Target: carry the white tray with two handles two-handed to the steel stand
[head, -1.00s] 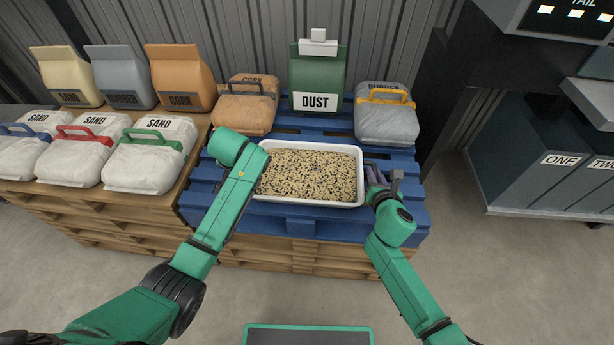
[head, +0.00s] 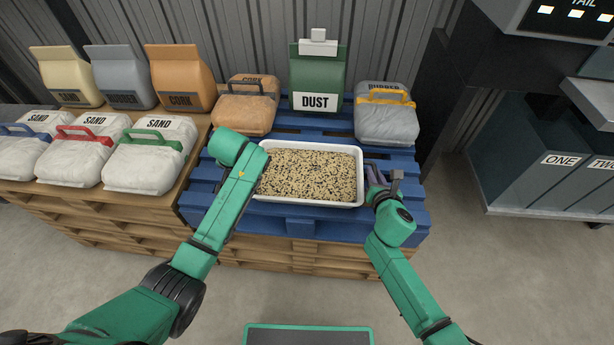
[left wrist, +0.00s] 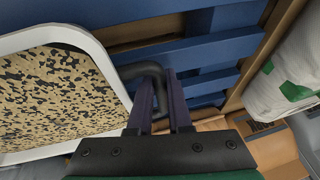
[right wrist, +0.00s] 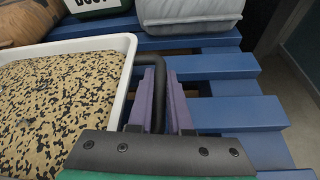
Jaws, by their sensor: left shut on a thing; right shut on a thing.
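The white tray (head: 310,204) holds speckled tan and black granules (head: 308,174). It rests on the blue pallet (head: 410,225). In the left wrist view my left gripper (left wrist: 162,82) is shut on the tray's dark handle (left wrist: 143,67); in the head view my own arm hides its fingers. My right gripper (head: 374,180) is at the tray's right end. In the right wrist view its purple fingers (right wrist: 166,80) are shut on the other dark handle (right wrist: 157,50). I cannot make out the steel stand for certain.
A green DUST bag (head: 316,78) stands behind the tray, between an orange bag (head: 246,108) and a grey bag (head: 386,120). Sand bags (head: 150,160) sit on the wooden pallets at left. Dark bins (head: 540,150) stand at right. Grey floor (head: 490,270) is clear in front.

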